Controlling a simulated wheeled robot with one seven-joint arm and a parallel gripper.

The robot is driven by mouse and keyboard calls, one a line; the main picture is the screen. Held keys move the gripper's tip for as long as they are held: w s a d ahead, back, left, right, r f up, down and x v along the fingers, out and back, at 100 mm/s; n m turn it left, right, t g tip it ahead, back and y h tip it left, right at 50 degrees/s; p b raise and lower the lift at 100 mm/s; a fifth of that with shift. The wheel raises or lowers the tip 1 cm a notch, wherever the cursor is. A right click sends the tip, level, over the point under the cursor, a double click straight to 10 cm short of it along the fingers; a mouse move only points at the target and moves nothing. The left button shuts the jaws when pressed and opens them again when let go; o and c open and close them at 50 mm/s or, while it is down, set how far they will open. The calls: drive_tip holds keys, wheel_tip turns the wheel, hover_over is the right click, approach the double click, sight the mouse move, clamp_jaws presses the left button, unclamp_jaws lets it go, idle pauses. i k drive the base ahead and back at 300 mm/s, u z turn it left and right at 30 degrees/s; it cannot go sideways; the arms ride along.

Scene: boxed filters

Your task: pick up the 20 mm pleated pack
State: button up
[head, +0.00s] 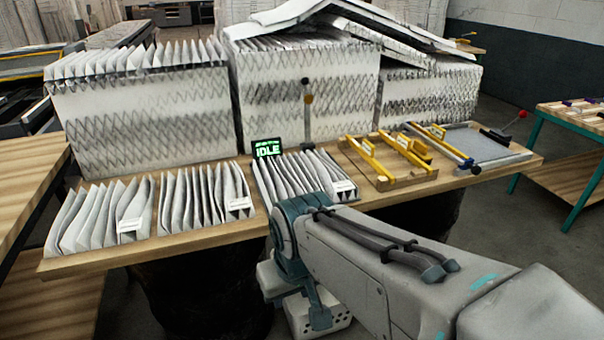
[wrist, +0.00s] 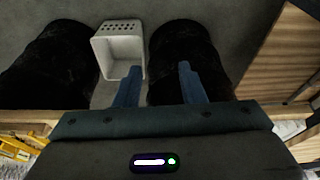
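Three white pleated packs lie side by side on the wooden bench: a left one (head: 98,217), a middle one (head: 204,196) and a right one (head: 298,176). Each has a small white label at its front right; the print is too small to read, so I cannot tell which is the 20 mm pack. My gripper hangs in front of the bench's front edge, below and right of the middle pack in the head view. In the wrist view my gripper (wrist: 159,68) has its two blue fingers apart with nothing between them. No pack shows clearly there.
Tall pleated stacks (head: 145,115) stand behind the packs. A green "IDLE" display (head: 267,148) is behind the right pack. Yellow-barred wooden jigs (head: 385,165) and a grey plate (head: 480,145) occupy the bench's right. A white perforated bin (wrist: 121,47) sits on the floor between dark round supports.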

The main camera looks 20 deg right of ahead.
sight(292, 176)
drive_tip(key=z, duration=1.5)
drive_tip(key=i, duration=1.45)
drive_tip(key=u, duration=2.45)
